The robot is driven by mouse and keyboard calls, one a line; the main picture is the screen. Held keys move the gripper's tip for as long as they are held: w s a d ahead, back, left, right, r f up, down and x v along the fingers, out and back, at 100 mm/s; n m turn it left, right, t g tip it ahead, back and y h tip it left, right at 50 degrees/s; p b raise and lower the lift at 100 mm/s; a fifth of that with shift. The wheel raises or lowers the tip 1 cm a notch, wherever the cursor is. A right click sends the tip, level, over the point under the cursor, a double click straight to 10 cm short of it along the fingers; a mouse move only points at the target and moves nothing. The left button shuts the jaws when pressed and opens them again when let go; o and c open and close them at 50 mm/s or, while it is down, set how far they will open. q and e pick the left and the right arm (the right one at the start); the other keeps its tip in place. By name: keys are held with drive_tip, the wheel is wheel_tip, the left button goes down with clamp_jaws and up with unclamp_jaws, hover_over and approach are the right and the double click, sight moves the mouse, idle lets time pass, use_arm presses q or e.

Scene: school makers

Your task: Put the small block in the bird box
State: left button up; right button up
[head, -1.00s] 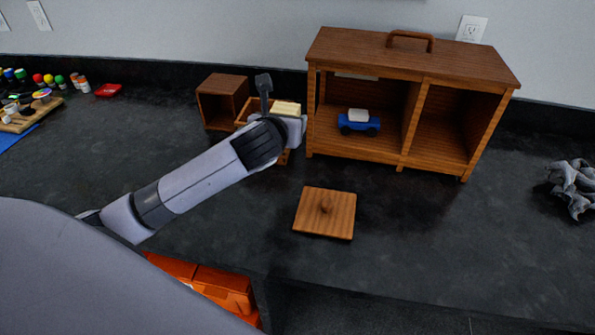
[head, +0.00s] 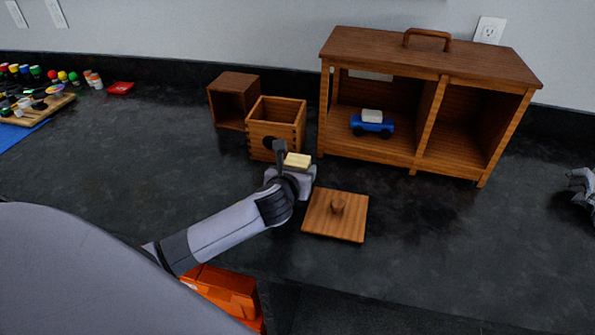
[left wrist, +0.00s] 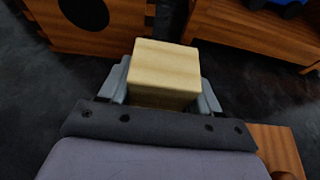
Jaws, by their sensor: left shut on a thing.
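The small block (head: 298,160) is pale wood. My left gripper (head: 292,170) is shut on it and holds it in front of the bird box, apart from it. The block (left wrist: 165,70) fills the space between the fingers in the left wrist view. The bird box (head: 276,113) is a wooden box with an open top and a round dark hole in its front; part of its front is behind my gripper. Its front with the hole (left wrist: 85,32) also shows at the top left of the left wrist view.
A square wooden lid with a knob (head: 335,215) lies just right of my gripper. A large wooden cabinet (head: 430,65) holding a blue toy car (head: 372,125) stands at right. A small open wooden box (head: 234,98) stands behind left.

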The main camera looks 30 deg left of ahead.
use_arm(q)
drive_tip(key=o, duration=1.1)
